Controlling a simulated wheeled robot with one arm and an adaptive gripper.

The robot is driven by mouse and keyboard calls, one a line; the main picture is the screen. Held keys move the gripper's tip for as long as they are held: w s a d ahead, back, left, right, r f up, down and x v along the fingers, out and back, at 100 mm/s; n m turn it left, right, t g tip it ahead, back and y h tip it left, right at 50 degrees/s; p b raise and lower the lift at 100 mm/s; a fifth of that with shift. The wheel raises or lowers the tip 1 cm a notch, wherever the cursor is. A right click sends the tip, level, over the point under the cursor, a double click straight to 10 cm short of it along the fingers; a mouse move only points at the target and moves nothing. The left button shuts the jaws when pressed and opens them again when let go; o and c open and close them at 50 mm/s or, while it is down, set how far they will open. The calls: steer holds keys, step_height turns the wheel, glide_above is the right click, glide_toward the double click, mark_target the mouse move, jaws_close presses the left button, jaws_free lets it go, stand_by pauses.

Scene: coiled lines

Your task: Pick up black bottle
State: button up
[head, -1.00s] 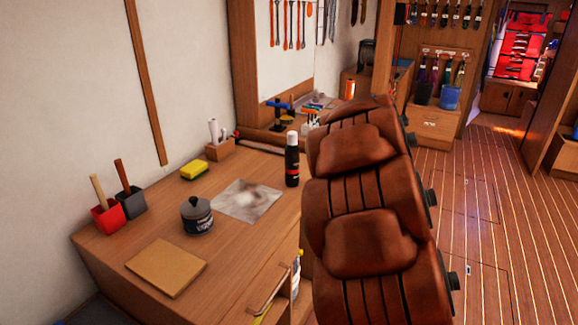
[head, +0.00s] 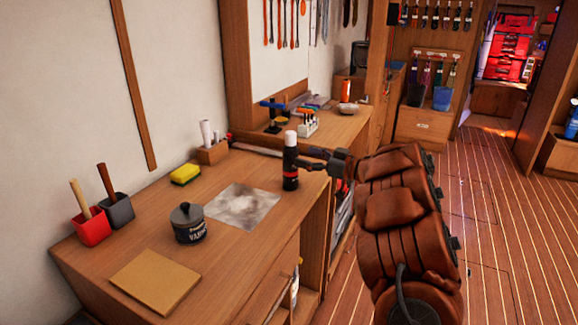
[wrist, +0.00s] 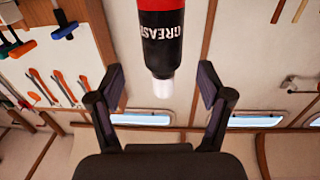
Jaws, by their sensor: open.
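The black bottle (head: 290,165) has a white cap and a red band near its base, and stands upright on the wooden workbench near its right edge. In the wrist view the bottle (wrist: 162,45) appears upside down, with the word "GREASE" on it and its white cap towards my gripper. My gripper (head: 308,160) is at the bottle's right side in the head view. In the wrist view my gripper (wrist: 160,80) is open, its two fingers apart on either side of the cap end. Whether a finger touches the bottle cannot be told.
On the workbench (head: 230,270) are a stained sheet (head: 243,206), a dark tin (head: 188,224), a tan board (head: 155,280), a yellow sponge (head: 185,174) and two small pots with handles (head: 90,228). A holder with white rolls (head: 210,150) stands behind. Floor at right is clear.

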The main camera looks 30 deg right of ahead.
mark_target(290, 155)
steer(key=shift+f+x, duration=0.15)
steer(key=shift+x, duration=0.85)
steer(key=shift+f+x, duration=0.2)
steer(key=shift+x, duration=0.8)
steer(key=shift+f+x, duration=0.15)
steer(key=shift+x, duration=0.85)
steer(key=shift+a, duration=0.2)
steer(key=shift+s, duration=0.1)
steer(key=shift+c, duration=0.2)
steer(key=c, duration=1.4)
steer(key=shift+r, duration=0.15)
